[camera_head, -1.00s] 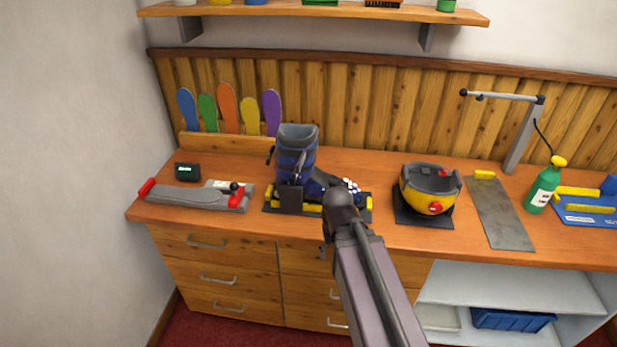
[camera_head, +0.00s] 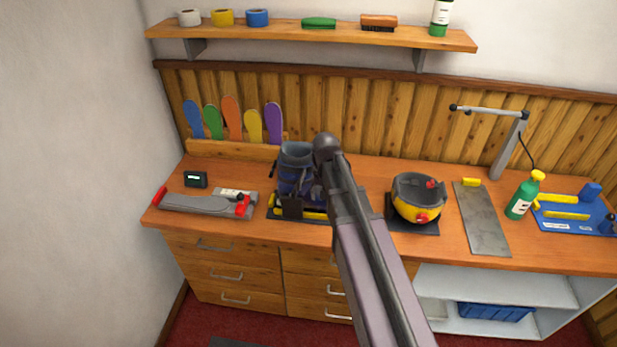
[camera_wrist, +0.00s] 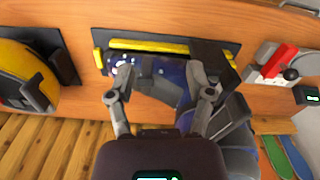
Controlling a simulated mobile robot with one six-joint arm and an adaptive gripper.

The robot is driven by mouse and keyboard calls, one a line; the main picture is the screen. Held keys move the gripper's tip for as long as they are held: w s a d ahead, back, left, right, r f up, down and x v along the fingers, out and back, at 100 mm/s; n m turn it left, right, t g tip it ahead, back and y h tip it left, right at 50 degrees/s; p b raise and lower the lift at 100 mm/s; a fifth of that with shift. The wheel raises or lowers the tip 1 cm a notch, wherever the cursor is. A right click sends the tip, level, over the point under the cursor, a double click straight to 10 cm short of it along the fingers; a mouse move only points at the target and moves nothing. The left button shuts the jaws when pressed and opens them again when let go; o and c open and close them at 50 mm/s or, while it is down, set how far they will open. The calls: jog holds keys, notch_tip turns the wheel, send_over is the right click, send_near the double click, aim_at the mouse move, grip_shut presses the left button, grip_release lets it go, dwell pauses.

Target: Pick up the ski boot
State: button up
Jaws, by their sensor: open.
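The ski boot (camera_head: 296,172) is dark blue and grey. It stands upright on a dark base with yellow bars (camera_head: 300,213) on the bench. In the head view my arm covers its toe side and my gripper is hidden. In the wrist view my gripper (camera_wrist: 161,88) is open, with one finger over the toe end of the boot (camera_wrist: 160,68) and the other near its ankle. The boot's foot shows between and beyond the fingers. I cannot tell whether they touch it.
A yellow-and-black round device (camera_head: 418,202) stands right of the boot, and a grey tool with red ends (camera_head: 200,204) lies left. A small black display (camera_head: 195,179) sits behind that tool. A shelf (camera_head: 310,33) hangs above. A green bottle (camera_head: 524,196) stands further right.

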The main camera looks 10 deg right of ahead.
jog(key=w+r+m+p, duration=0.1)
jog(key=w+r+p, duration=1.4)
jog(key=r, duration=0.2)
jog(key=shift+m, duration=0.4)
jog(key=shift+f, duration=0.1)
notch_tip(320, 180, down, 8)
jog(key=b, duration=0.8)
jog(key=shift+w+f, duration=0.1)
jog(key=shift+f, duration=0.15)
jog(key=shift+w+f+b, duration=0.1)
jog(key=shift+f+b, duration=2.5)
jog(key=shift+b, duration=0.15)
grip_shut()
